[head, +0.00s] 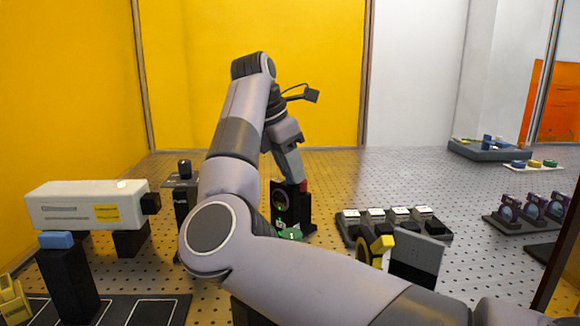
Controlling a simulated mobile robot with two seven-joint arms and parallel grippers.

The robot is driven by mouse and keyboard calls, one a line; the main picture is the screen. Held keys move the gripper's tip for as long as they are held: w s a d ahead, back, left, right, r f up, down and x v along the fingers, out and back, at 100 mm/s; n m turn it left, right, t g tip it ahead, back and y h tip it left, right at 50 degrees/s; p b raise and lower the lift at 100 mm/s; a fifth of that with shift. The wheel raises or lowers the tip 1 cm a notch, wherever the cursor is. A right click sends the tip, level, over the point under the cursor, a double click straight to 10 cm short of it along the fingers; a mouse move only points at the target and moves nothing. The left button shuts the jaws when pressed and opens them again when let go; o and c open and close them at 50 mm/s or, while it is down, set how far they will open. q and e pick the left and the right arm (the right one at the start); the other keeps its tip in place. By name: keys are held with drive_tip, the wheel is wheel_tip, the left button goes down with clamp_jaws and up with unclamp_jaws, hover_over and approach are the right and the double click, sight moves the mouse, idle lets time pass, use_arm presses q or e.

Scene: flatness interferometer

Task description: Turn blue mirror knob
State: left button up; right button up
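My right arm reaches in from the lower right and bends up and over. Its gripper (291,178) points down at the top of a black upright mount (304,212) in the middle of the table. The fingertips are small and partly merge with the mount, so I cannot tell whether they are open or touch it. I cannot make out a blue knob on this mount; my arm hides part of the area. My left gripper is out of view.
Black holders (395,213) and a yellow-knobbed mount (383,243) stand right of centre. A grey tray (490,152) is at back right. The perforated table's back middle is clear.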

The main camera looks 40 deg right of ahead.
clamp_jaws()
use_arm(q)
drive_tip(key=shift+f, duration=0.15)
use_arm(e)
drive_tip(key=shift+n, duration=0.3)
